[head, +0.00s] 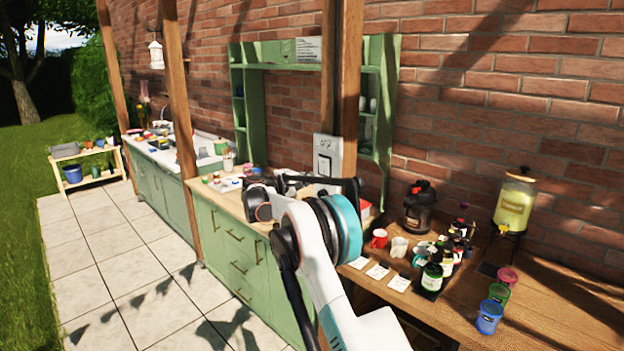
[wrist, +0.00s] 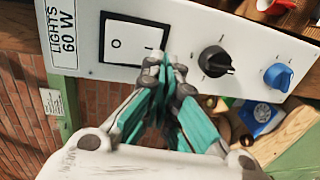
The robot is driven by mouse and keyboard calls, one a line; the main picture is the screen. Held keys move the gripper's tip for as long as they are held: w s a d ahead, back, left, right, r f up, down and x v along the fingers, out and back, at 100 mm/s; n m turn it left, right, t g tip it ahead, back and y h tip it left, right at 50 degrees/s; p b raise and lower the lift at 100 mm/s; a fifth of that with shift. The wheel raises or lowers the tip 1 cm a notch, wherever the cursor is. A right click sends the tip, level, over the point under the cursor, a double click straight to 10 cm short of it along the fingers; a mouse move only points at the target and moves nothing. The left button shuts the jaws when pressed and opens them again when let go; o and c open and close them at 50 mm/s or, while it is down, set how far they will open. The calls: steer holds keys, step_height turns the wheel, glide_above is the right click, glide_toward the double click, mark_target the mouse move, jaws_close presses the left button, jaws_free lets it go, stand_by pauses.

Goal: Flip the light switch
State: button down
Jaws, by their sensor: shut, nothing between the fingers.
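The light switch is a white rocker (wrist: 130,42) in a black frame, marked O and I, on a white panel in the wrist view. A label reading "LIGHTS 60 W" (wrist: 62,32) is beside it. In the head view the panel (head: 336,143) is fixed to the wooden post, with the rocker (head: 324,166) low on it. My gripper (wrist: 169,70) is shut and empty, its fingertips at the I end of the switch. Whether they touch it cannot be told. In the head view my arm hides the fingertips.
The panel also carries a black knob (wrist: 215,60) and a blue knob (wrist: 278,77). A green shelf (head: 248,95) hangs behind the post. Below, the wooden counter (head: 455,305) holds cups, bottles, a black flask (head: 418,212) and a drink dispenser (head: 514,205). The paving at left is clear.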

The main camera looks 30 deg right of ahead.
steer(key=s+a+f, duration=0.1)
steer(key=s+a, duration=0.2)
steer(key=a, duration=0.7)
steer(key=shift+s+f, duration=0.15)
steer(key=shift+s, duration=0.15)
steer(key=s+a+r+m+y+b, duration=0.1)
steer(key=s+a+y+b, duration=0.2)
steer(key=s, duration=1)
steer(key=s+a+r+y+b, duration=0.1)
steer(key=s+a+y+b, duration=0.3)
steer(key=s, duration=0.9)
steer(key=s+a+f+m+y+b, duration=0.1)
steer(key=s+a+f+y, duration=0.2)
steer(key=s, duration=0.6)
steer(key=s+a+f+m+t+y+b, duration=0.1)
steer(key=s+a+f+y+b, duration=0.1)
steer(key=s+f, duration=0.5)
steer(key=s+a+f+m+y+b, duration=0.1)
steer(key=s+a+f+y, duration=0.2)
steer(key=s, duration=0.9)
step_height(320, 180, down, 3)
steer(key=shift+a+r+t+y+b, duration=0.2)
steer(key=shift+a+t+y+b, duration=0.15)
steer(key=shift+a, duration=0.5)
